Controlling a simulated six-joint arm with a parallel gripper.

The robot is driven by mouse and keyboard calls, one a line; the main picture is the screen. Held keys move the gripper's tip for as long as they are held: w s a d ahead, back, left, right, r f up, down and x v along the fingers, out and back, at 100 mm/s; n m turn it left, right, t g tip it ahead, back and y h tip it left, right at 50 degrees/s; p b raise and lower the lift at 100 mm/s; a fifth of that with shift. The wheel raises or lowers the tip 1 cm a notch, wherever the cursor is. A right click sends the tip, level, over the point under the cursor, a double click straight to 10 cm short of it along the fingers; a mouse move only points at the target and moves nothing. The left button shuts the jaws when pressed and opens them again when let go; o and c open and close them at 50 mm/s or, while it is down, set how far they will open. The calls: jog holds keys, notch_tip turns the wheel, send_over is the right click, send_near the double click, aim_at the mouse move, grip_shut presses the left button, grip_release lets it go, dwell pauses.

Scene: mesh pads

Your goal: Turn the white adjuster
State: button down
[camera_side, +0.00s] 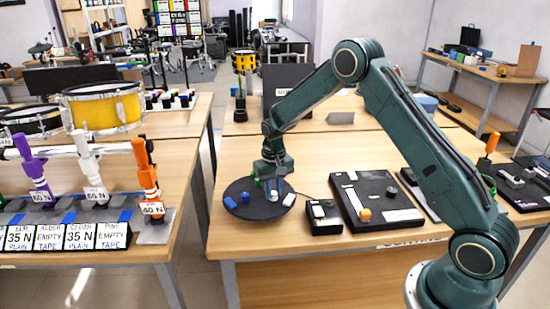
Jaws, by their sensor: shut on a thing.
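My gripper (272,186) points down over a dark round pad (240,207) at the front left of the middle table. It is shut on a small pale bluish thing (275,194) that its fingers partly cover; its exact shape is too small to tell. Small blue pieces (231,203) and a white block (289,199) lie on the pad beside it. A white upright adjuster-like tool (89,168) with a "65 N" label stands on the left table, between a purple one (33,168) and an orange one (147,170), well away from my gripper.
Right of the pad are a small black box (324,217) and a larger black panel (375,200) with white and orange parts. A gap separates the two tables. Bare wood lies behind the pad.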

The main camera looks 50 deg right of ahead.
aim_at(274, 193)
jog(key=shift+r, duration=0.1)
jog(key=c, duration=1.2)
grip_release()
notch_tip(274, 193, up, 14)
